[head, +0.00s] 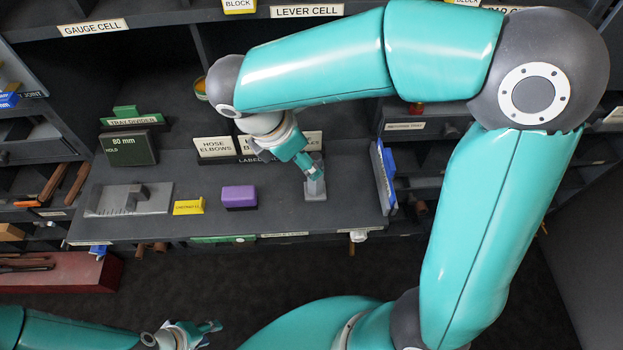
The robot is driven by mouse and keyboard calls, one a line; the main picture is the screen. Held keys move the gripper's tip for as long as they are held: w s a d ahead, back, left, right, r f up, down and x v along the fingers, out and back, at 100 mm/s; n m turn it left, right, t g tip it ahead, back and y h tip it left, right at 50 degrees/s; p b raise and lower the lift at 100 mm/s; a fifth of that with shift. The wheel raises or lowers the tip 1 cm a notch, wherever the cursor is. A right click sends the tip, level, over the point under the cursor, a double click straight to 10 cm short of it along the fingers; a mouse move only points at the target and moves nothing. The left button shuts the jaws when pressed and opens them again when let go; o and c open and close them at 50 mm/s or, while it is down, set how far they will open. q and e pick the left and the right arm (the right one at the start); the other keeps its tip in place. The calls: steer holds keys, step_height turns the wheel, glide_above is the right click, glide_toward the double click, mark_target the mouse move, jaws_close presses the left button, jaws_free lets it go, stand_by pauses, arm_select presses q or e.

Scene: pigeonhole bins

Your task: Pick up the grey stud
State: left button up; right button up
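The grey stud (315,188) stands upright on the dark shelf, near its right part. My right gripper (313,171) is at the top of the stud, with its fingers pointing down and to the right. The fingers overlap the stud's top in the picture, and I cannot tell whether they are closed on it. My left gripper (211,327) is low in the picture, in front of the shelf and far from the stud. Its fingers are small and seen at an angle, so their opening is unclear.
A purple block (239,197), a yellow tag (188,207) and a grey stepped gauge (130,199) sit left of the stud. White label cards (213,147) stand behind it. A blue-edged upright piece (384,172) is to its right. Bare shelf surrounds the stud's front.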

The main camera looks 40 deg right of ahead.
steer(key=shift+x, duration=3.6)
steer(key=shift+w, duration=0.15)
jaws_close()
